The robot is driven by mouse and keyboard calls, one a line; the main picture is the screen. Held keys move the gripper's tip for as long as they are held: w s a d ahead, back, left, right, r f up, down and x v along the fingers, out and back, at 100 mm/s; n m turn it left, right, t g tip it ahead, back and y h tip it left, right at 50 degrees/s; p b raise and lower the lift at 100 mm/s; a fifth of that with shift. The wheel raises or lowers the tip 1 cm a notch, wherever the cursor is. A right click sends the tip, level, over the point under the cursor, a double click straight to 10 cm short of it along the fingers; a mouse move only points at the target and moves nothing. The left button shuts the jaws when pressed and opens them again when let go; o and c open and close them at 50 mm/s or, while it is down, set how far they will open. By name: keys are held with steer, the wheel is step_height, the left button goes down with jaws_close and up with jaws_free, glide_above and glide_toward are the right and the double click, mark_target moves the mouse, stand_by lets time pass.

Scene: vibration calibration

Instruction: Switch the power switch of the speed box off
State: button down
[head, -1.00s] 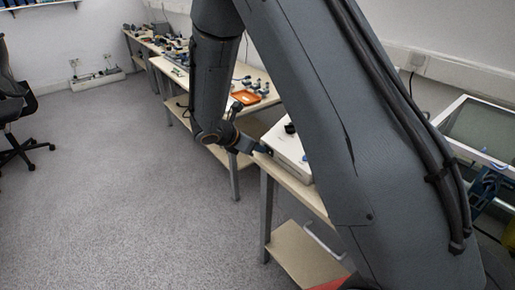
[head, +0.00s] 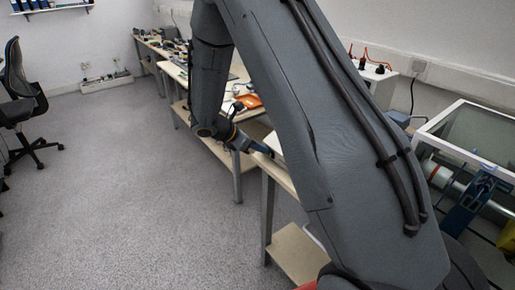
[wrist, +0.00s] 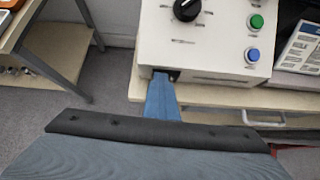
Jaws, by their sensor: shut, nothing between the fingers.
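The speed box is a pale box (wrist: 215,45) in the wrist view, with a black knob (wrist: 187,9), a green button (wrist: 256,21) and a blue button (wrist: 252,55) on its top. A small dark part (wrist: 175,76), perhaps the power switch, shows on its front face beside my fingertips; most of it is hidden. My gripper (wrist: 161,76) is shut and empty, with its blue tip at that front face; I cannot tell if it touches. In the head view my gripper (head: 265,150) is at the bench edge, and my arm hides most of the box.
The box stands near the edge of a wooden bench (wrist: 208,94) with a handle (wrist: 262,118) below. Another bench (head: 172,70) with small parts runs behind. A glass-topped rig (head: 478,135) stands at right.

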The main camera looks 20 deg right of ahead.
steer(key=shift+s+d, duration=0.5)
steer(key=shift+s, duration=0.35)
steer(key=shift+s+f, duration=0.1)
steer(key=shift+f, duration=0.05)
steer(key=shift+a+f, duration=0.1)
steer(key=shift+s+a, duration=0.1)
steer(key=shift+a, duration=0.1)
steer(key=a+f+v, duration=0.1)
steer(key=v, duration=1.2)
steer(key=shift+w+a+b, duration=0.3)
steer(key=shift+b, duration=0.15)
steer(key=shift+s+f, duration=0.1)
